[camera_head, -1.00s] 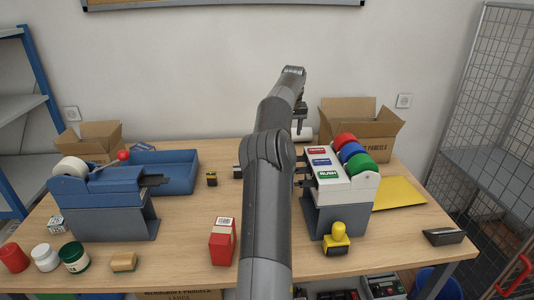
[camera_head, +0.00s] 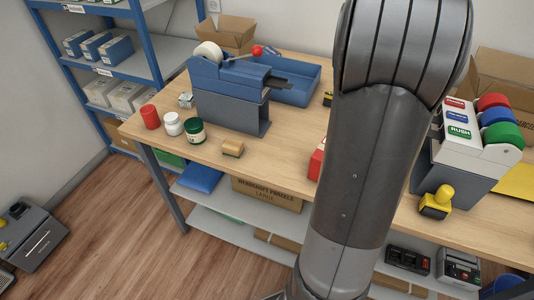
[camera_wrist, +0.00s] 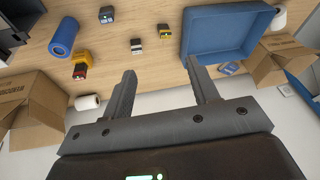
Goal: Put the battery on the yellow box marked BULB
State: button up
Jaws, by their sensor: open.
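My gripper (camera_wrist: 157,68) is open and empty in the wrist view, its fingers pointing toward the table. In the head view a small yellow-and-black thing (camera_head: 328,98) shows beside my arm, which hides much of the table. My gripper is not visible there.
A blue tray (camera_wrist: 219,50) and a blue cylinder (camera_wrist: 64,37) are in the wrist view, with cardboard boxes (camera_wrist: 29,99) at both sides.

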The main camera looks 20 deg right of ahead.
jog(key=s+a+n, duration=0.1)
jog(key=s+a, duration=0.2)
jog(key=a, duration=0.5)
jog(key=s+a+n+t, duration=0.1)
jog(key=s+a, duration=0.2)
jog(key=a, duration=0.5)
jog(key=s+a+n, duration=0.1)
jog(key=s+a, duration=0.2)
jog(key=a, duration=0.5)
jog(key=s+a+f+n+t, duration=0.1)
jog(key=s+a+f+n, duration=0.2)
jog(key=s+a+f, duration=0.7)
jog(key=s+a, duration=0.1)
jog(key=s, duration=0.2)
jog(key=shift+a+n+y, duration=0.3)
jog(key=shift+n, duration=0.1)
